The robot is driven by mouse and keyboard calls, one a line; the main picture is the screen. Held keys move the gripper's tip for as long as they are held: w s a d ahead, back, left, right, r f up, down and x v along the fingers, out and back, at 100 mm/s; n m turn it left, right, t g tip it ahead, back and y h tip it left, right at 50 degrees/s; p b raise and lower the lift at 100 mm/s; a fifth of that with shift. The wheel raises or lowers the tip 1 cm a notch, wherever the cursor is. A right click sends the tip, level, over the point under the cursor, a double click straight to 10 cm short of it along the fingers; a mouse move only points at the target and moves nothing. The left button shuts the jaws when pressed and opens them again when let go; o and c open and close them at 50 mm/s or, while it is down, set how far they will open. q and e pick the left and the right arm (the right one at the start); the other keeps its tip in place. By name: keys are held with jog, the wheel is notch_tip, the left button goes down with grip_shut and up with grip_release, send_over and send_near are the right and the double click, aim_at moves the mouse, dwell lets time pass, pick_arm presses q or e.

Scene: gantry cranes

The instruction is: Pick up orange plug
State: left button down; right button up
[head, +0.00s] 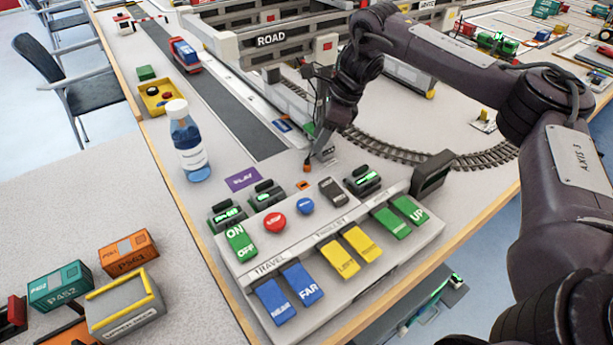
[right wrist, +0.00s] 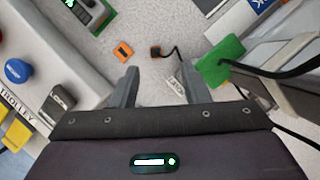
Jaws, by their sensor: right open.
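The orange plug (head: 307,168) lies on the grey table behind the control panel. It also shows in the right wrist view (right wrist: 156,51), small and orange-brown, with a black cable running off to its right. A flat orange square with a dark centre (right wrist: 123,50) lies apart from it, to its left; it also shows in the head view (head: 303,185). My right gripper (head: 320,150) points down close to the plug. In the right wrist view its two fingers (right wrist: 160,84) are spread with nothing between them, and the plug lies beyond the tips. My left gripper is not in view.
A control panel (head: 254,258) with coloured rocker switches stands in front. A green block (right wrist: 221,62) and a grey frame (right wrist: 292,65) are close right of my right gripper. A water bottle (head: 187,145) stands at left. Railway track (head: 440,160) curves behind my right arm.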

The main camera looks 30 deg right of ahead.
aim_at(309, 161)
jog(key=x, duration=0.4)
jog(key=s+x, duration=0.1)
jog(key=x, duration=0.1)
jog(key=shift+w+a+f, duration=0.1)
jog(key=shift+f, duration=0.25)
jog(key=shift+w+a+f, duration=0.15)
jog(key=shift+f, duration=0.25)
grip_shut()
